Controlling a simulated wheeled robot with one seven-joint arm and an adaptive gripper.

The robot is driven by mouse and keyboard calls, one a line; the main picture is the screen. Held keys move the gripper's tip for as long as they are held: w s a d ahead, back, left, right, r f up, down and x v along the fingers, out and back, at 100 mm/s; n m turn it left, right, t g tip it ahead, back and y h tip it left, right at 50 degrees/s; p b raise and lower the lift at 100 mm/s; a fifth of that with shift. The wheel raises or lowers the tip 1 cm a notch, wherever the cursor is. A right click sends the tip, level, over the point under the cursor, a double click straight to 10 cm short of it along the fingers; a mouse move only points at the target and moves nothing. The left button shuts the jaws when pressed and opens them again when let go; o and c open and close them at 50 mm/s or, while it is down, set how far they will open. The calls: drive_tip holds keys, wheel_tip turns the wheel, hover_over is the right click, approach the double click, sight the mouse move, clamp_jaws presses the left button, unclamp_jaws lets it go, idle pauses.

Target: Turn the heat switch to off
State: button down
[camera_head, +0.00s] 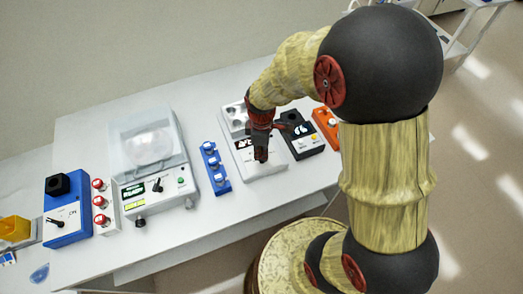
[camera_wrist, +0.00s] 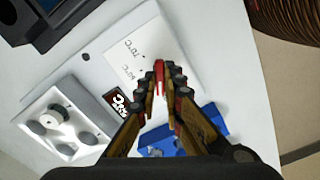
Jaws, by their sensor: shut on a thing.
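The white heating unit (camera_head: 268,186) stands on the bench with a small dark display (camera_head: 243,143) and a block of round wells at its back. In the wrist view its white panel (camera_wrist: 165,42) carries printed temperature marks, and its display (camera_wrist: 117,101) is partly hidden by a finger. My gripper (camera_head: 261,157) reaches down onto the front of this unit, and its fingertips (camera_wrist: 166,72) are closed together over the panel beside the marks. The heat switch is hidden between the fingers, so I cannot see which way it points.
A black box (camera_head: 303,138) and an orange box (camera_head: 327,125) stand close on the right. A clear-lidded machine (camera_head: 150,165) and a blue box (camera_head: 68,215) are farther left.

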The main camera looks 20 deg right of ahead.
drive_tip(key=shift+n, duration=0.6)
drive_tip(key=c, duration=1.9)
unclamp_jaws()
wheel_tip(320, 180, up, 12)
drive_tip(key=shift+r, duration=0.1)
